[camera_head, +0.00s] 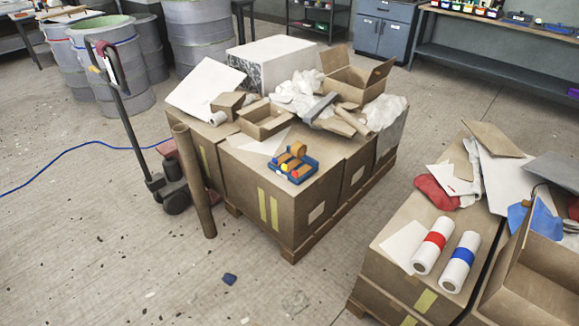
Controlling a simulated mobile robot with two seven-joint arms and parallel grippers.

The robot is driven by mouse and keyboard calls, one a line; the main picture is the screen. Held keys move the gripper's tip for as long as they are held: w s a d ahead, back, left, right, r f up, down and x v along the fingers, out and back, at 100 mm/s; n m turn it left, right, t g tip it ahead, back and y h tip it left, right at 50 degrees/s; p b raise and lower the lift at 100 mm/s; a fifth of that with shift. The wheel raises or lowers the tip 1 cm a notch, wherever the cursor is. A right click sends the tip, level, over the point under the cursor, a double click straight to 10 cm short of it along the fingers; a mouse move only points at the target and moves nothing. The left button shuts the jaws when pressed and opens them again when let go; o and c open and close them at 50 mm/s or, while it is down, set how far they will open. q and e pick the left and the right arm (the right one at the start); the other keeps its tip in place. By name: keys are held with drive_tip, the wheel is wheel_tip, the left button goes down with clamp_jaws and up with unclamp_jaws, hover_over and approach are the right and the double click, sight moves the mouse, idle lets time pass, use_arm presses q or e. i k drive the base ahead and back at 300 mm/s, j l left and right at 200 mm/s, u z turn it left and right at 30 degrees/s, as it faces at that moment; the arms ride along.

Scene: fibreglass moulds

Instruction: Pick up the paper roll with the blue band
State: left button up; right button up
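The paper roll with the blue band (460,262) is white and lies on top of a brown cardboard box (396,268) at the lower right. A similar white roll with a red band (432,246) lies beside it on its left, with a narrow gap between them. Both rolls lie tilted in the picture, their near ends toward the bottom. Neither of my grippers shows in the head view.
An open cardboard box (535,285) stands just right of the blue-banded roll. A red cloth (436,193), boards and paper lie behind the rolls. A cluttered pallet of boxes (270,190) stands mid-left, with a pallet truck (125,120) beyond. The floor (130,265) at the lower left is mostly clear.

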sight(451, 280)
drive_tip(key=z, duration=1.45)
drive_tip(key=i+j, duration=0.4)
drive_tip(key=j, duration=0.25)
